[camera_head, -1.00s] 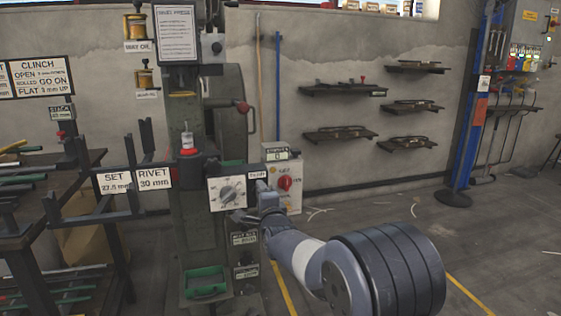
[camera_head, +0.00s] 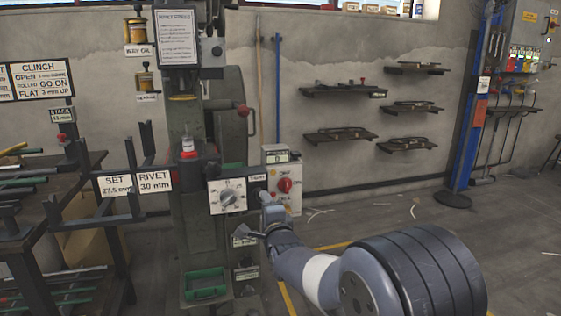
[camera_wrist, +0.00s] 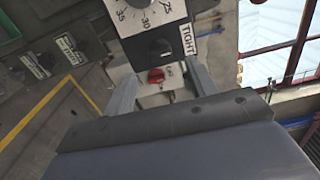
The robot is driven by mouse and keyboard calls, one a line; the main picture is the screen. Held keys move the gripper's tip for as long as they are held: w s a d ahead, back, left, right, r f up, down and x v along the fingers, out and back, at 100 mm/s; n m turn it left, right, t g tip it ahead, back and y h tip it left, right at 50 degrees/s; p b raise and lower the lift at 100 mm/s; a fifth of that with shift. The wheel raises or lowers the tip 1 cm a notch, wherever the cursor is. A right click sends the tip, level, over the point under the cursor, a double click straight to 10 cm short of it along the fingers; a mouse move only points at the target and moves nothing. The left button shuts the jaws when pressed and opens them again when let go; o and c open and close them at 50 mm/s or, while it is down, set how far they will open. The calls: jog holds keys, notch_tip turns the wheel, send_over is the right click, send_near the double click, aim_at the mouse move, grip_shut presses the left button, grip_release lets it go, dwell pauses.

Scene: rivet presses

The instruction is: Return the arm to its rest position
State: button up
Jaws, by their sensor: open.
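My arm reaches in from the lower right of the head view, and its wrist end is in front of the rivet press (camera_head: 186,225). My gripper (camera_wrist: 162,82) shows in the wrist view with two grey fingers spread apart and nothing between them. Beyond the fingers are a dial box (camera_wrist: 150,22) marked TIGHT and a red knob (camera_wrist: 156,76) on a pale switch box. In the head view the dial box (camera_head: 227,197) and the red knob (camera_head: 285,185) are just above and beside the gripper. The fingertips are small and partly hidden by the wrist there.
A rack with SET and RIVET signs (camera_head: 135,183) and a bench of bars stand at the left. Wall shelves (camera_head: 345,89) hang behind. A blue post (camera_head: 468,130) stands at the right. The floor (camera_head: 400,215) between is mostly open, with scattered pale scraps.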

aim_at(261, 200)
jog(key=v, duration=0.6)
jog(key=b+x, duration=0.1)
jog(key=x, duration=1)
jog(key=shift+w+f, duration=0.1)
jog(key=shift+w, duration=0.05)
jog(key=n+p, duration=1.7)
jog(key=p, duration=0.4)
jog(key=shift+w, duration=0.1)
